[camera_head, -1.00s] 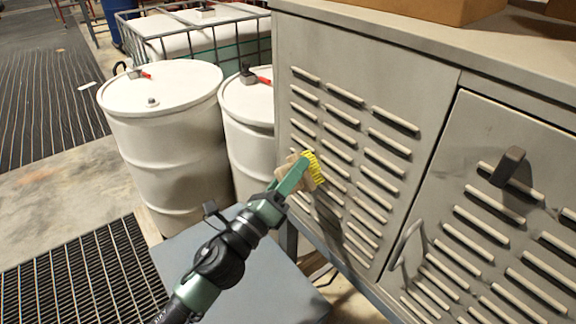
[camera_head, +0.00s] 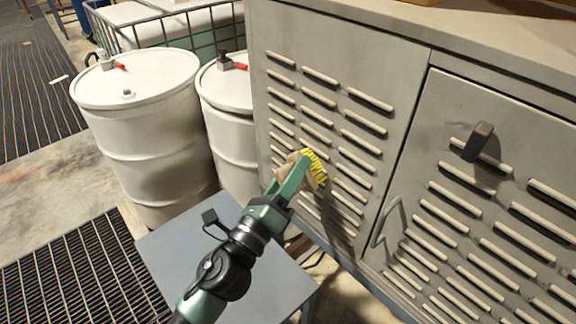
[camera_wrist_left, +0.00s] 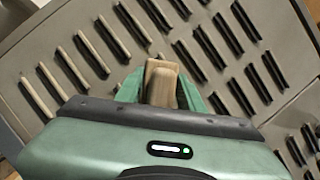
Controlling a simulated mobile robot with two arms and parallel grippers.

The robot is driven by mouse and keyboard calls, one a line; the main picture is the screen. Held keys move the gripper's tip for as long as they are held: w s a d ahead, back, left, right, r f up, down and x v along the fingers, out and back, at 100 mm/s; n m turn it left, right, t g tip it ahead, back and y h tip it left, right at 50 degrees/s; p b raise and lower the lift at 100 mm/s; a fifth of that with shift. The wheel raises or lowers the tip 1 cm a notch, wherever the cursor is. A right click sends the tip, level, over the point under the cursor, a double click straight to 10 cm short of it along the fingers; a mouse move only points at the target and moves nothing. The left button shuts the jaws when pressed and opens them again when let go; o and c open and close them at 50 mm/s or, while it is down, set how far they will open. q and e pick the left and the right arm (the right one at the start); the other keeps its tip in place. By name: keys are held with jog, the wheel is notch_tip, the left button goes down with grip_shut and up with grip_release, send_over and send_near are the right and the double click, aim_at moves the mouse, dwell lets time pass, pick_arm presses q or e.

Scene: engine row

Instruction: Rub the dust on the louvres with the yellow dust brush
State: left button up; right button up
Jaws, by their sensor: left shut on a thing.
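My left gripper (camera_head: 292,180) is shut on the dust brush (camera_head: 315,167), which has yellow bristles and a tan wooden body. The bristles face the louvres (camera_head: 336,134) of the left cabinet panel, at the lower middle of that panel. I cannot tell for certain whether they touch. In the left wrist view the brush's wooden body (camera_wrist_left: 161,82) sits between the green fingers, with the slats beyond it; the bristles are hidden there. Dust is hard to make out on the slats. My right gripper is not in view.
A cabinet door (camera_head: 490,200) with a dark handle (camera_head: 478,141) and more louvres is at the right. White drums (camera_head: 140,130) and a caged tank (camera_head: 180,30) stand at the left. A blue-grey table top (camera_head: 185,250) lies below my left arm.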

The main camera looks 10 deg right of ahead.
pick_arm(q)
jog(key=shift+s+d, duration=0.95)
jog(key=shift+s, duration=0.45)
jog(key=shift+s+d, duration=0.95)
jog(key=shift+s, duration=0.5)
jog(key=shift+s+d, duration=0.95)
jog(key=shift+s, duration=0.45)
jog(key=shift+a, duration=0.15)
jog(key=shift+s+a, duration=0.5)
jog(key=shift+a, duration=0.3)
jog(key=shift+s+a, duration=0.55)
jog(key=shift+a, duration=0.2)
jog(key=shift+s+a, duration=0.5)
jog(key=shift+a, duration=0.3)
jog(key=shift+s+a+b, duration=0.2)
jog(key=shift+s+a, duration=0.25)
jog(key=shift+a, duration=0.2)
jog(key=shift+s+a+b, duration=0.2)
jog(key=shift+s+a, duration=0.2)
jog(key=shift+a, duration=0.2)
